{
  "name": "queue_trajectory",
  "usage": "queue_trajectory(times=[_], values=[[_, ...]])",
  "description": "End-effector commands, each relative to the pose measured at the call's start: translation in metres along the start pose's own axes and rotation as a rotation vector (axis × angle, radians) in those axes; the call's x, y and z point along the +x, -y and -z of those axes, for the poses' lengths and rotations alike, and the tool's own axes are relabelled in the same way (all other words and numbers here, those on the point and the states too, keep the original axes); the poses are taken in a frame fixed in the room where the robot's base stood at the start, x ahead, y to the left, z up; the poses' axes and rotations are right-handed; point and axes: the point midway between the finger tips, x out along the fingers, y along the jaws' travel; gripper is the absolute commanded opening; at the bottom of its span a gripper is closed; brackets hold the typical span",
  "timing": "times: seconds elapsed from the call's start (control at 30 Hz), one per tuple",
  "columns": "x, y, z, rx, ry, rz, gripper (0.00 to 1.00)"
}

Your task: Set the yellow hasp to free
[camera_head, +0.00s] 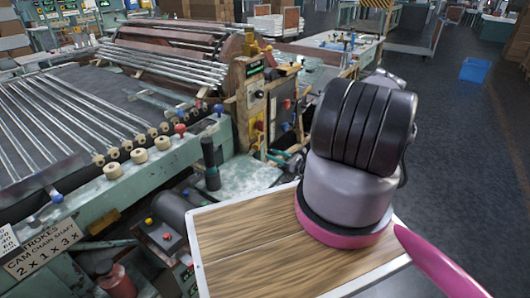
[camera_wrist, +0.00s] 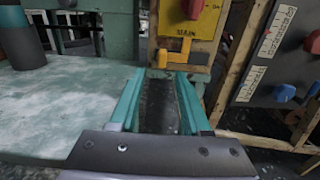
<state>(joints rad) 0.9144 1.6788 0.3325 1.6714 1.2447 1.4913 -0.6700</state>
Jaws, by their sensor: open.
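The yellow hasp (camera_wrist: 163,58) is in the wrist view, a small orange-yellow piece low on a wooden post, just under a yellow plate (camera_wrist: 187,22) marked MAIN with a red knob (camera_wrist: 195,8). My gripper (camera_wrist: 165,76) has two teal fingers, spread apart with nothing between them. The fingertips point at the hasp and appear just below and in front of it; I cannot tell whether they touch it. The hasp's exact setting is hard to read.
To the right in the wrist view is a grey panel (camera_wrist: 285,60) with red and blue knobs and label strips. A pale green worn surface (camera_wrist: 60,105) lies left, with a dark cylinder (camera_wrist: 20,40) on it. The head view shows a machine with glass tubes (camera_head: 160,62) and a wooden-topped board (camera_head: 250,245).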

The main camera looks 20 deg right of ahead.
Motion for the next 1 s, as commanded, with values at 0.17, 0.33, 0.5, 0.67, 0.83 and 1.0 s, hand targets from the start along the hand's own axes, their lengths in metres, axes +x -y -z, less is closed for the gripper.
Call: queue_trajectory(times=[0.17, 0.33, 0.5, 0.67, 0.83, 1.0], values=[[-0.022, 0.000, 0.000, 0.001, -0.001, 0.001, 0.47], [-0.028, -0.001, 0.000, 0.001, 0.000, -0.001, 0.47], [-0.027, -0.001, 0.000, 0.001, 0.000, -0.001, 0.47], [-0.027, -0.001, 0.000, 0.001, 0.000, -0.001, 0.47], [-0.025, 0.001, -0.006, -0.012, -0.003, -0.019, 0.47], [-0.013, 0.002, -0.046, -0.091, -0.022, -0.137, 0.47]])
